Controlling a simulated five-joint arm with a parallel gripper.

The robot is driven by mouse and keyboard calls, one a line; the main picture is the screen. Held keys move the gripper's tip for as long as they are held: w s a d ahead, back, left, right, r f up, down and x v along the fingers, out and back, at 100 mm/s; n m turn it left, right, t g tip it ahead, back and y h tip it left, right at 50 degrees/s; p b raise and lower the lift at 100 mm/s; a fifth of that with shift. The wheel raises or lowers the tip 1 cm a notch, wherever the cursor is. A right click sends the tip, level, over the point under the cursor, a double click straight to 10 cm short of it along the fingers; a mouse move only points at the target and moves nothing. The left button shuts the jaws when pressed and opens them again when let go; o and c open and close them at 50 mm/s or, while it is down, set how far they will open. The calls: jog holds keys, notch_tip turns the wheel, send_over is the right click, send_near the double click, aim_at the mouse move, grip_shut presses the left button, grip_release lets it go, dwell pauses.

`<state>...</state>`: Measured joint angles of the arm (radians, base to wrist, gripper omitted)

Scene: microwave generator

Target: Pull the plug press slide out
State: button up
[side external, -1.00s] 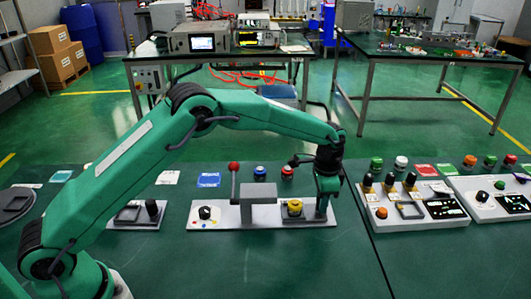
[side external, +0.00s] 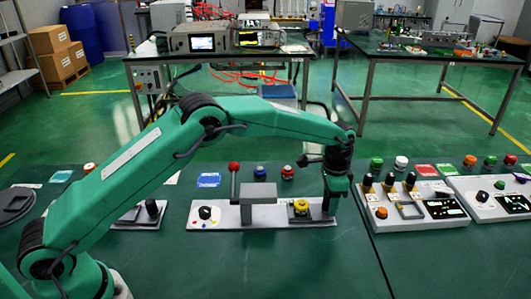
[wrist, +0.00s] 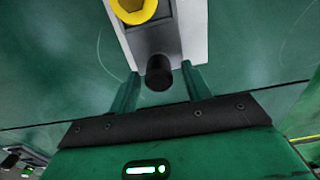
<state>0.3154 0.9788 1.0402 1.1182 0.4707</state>
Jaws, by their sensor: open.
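The plug press slide (side external: 301,214) is a grey tray at the right end of the white press base, with a yellow ring-shaped plug (side external: 300,206) on it. In the wrist view the slide (wrist: 158,42) runs up from a round black knob (wrist: 158,73) at its near end, and the yellow plug (wrist: 132,10) is cut off by the top edge. My gripper (side external: 331,211) is at the right end of the base. In the wrist view its two green fingers (wrist: 159,72) are open, one on each side of the knob, with a gap visible on both sides.
The grey press block (side external: 258,208) with its red-knobbed lever (side external: 234,180) stands left of the slide. A black knob (side external: 205,213) is at the base's left end. A control panel (side external: 420,207) stands to the right. Bare green table lies in front.

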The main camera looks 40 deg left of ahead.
jog(key=shift+r, duration=0.15)
notch_tip(320, 180, up, 7)
jog(key=shift+r, duration=0.3)
dwell(0.3)
jog(key=shift+a+r, duration=0.1)
jog(key=shift+r, duration=0.1)
jog(key=s+a+r+n+t, duration=0.1)
jog(key=s+a+r+n, duration=0.1)
jog(key=s+a+r, duration=0.5)
jog(key=s+a+r+n+t, duration=0.2)
jog(key=s+a+r, duration=0.3)
jog(key=s+r, duration=0.35)
jog(key=s+a+f+n+t, duration=0.1)
jog(key=s+a+n, duration=0.1)
jog(key=s, duration=0.8)
jog(key=s+a+f+n+t, duration=0.1)
jog(key=s+a+n, duration=0.2)
jog(key=s, duration=0.8)
jog(key=shift+a+t, duration=0.3)
jog(key=shift+a, duration=0.7)
